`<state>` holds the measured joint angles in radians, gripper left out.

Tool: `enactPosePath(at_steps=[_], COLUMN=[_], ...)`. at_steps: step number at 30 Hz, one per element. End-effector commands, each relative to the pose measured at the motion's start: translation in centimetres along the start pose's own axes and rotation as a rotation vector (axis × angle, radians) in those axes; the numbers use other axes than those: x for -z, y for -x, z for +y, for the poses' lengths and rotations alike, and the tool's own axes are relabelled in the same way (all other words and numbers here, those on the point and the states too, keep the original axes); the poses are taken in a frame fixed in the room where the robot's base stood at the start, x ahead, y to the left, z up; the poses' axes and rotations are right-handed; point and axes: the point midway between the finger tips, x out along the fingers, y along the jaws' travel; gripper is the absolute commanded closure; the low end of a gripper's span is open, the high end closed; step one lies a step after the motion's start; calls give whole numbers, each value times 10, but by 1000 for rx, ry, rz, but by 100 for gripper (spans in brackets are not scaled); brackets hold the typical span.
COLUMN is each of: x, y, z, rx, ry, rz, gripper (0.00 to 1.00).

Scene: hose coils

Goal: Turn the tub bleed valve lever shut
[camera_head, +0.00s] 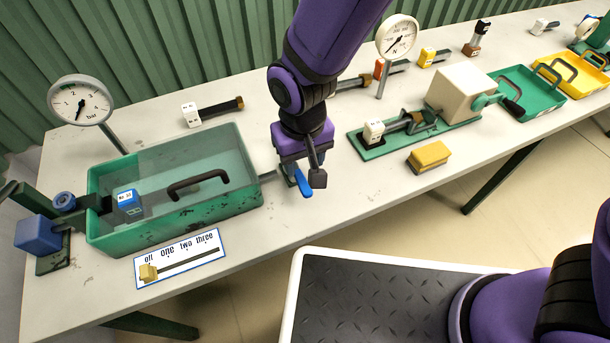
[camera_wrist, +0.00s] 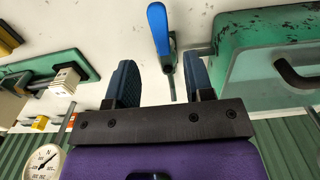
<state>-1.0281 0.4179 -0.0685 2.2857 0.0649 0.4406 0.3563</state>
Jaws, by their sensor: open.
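The valve's blue lever (camera_head: 302,183) points toward the bench's front edge. In the wrist view the blue lever (camera_wrist: 157,28) lies ahead of my fingertips, lined up with the gap between them. My gripper (camera_head: 306,172) is open and points down over the valve. It partly hides the valve body in the head view. I cannot tell whether a finger touches the lever.
A black handle (camera_head: 198,184) shows at the tub. A scale plate marked off to three (camera_head: 180,259) lies in front. A round gauge (camera_head: 80,102) stands behind left. A green plate with a clamp (camera_head: 375,150) and a yellow block (camera_head: 429,156) are to the right.

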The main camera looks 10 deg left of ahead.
Motion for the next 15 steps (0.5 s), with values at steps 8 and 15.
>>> enactPosePath(at_steps=[8, 15], x=[0, 0], y=[-45, -64], z=[0, 0], rx=[-1, 0], ry=[0, -1], rz=[-2, 0], gripper=[52, 52])
